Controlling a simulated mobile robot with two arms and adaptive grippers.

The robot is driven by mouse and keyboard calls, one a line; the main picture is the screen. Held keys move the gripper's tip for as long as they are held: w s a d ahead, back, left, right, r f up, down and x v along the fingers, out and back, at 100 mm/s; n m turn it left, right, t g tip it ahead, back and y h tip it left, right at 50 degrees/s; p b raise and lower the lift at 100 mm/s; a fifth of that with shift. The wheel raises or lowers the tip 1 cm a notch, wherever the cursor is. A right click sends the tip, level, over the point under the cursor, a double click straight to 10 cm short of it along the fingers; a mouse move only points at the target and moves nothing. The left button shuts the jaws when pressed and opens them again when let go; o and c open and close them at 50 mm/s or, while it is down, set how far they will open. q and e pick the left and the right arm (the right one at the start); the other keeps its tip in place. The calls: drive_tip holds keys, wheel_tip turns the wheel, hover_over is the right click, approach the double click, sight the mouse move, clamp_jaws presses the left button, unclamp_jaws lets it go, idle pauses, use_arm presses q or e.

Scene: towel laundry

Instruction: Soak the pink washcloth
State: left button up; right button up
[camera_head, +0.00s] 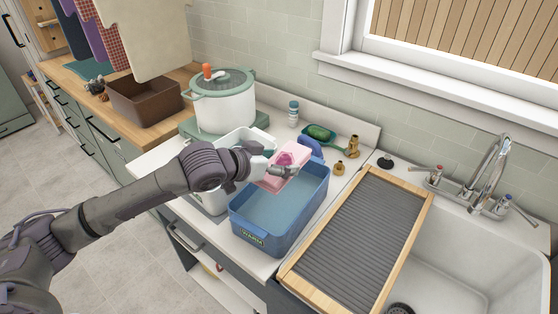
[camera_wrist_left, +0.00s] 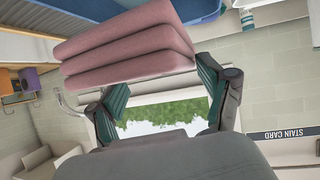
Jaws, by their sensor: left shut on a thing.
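The pink washcloth (camera_head: 290,154) is folded into a layered block with a darker pink patch on its top. My left gripper (camera_head: 272,170) is shut on it and holds it over the far left part of the blue tub (camera_head: 262,229) labelled WARM. In the left wrist view the washcloth (camera_wrist_left: 125,48) shows several folds beyond the two fingers of the gripper (camera_wrist_left: 160,95). The tub seems to hold water. My right gripper is not in view.
A white tub (camera_head: 207,201) stands left of the blue one. A ribbed drying board (camera_head: 360,235) and a white sink (camera_head: 470,265) lie to the right. A white pot (camera_head: 225,108), small bottles (camera_head: 293,113) and a brown bin (camera_head: 145,103) stand behind.

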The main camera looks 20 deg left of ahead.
use_arm(q)
wheel_tip(320, 180, down, 3)
drive_tip(key=shift+r+b, duration=0.15)
drive_tip(key=shift+b, duration=0.85)
drive_tip(key=shift+f, duration=0.4)
drive_tip(key=shift+s+d+f+b, duration=0.1)
drive_tip(key=shift+f+b, duration=0.2)
drive_tip(key=shift+f, duration=0.6)
drive_tip(key=shift+s+a+f+b, duration=0.15)
drive_tip(key=shift+f+b, duration=0.15)
drive_tip(key=shift+f, duration=0.6)
drive_tip(key=shift+s+d+f+b, duration=0.15)
drive_tip(key=shift+f+b, duration=0.15)
drive_tip(key=shift+f, duration=0.6)
drive_tip(key=o, duration=1.4)
drive_tip(key=r+p, duration=0.2)
drive_tip(key=p, duration=0.1)
drive_tip(key=r+p, duration=0.6)
drive_tip(key=shift+w+r, duration=0.25)
drive_tip(key=shift+w, duration=0.15)
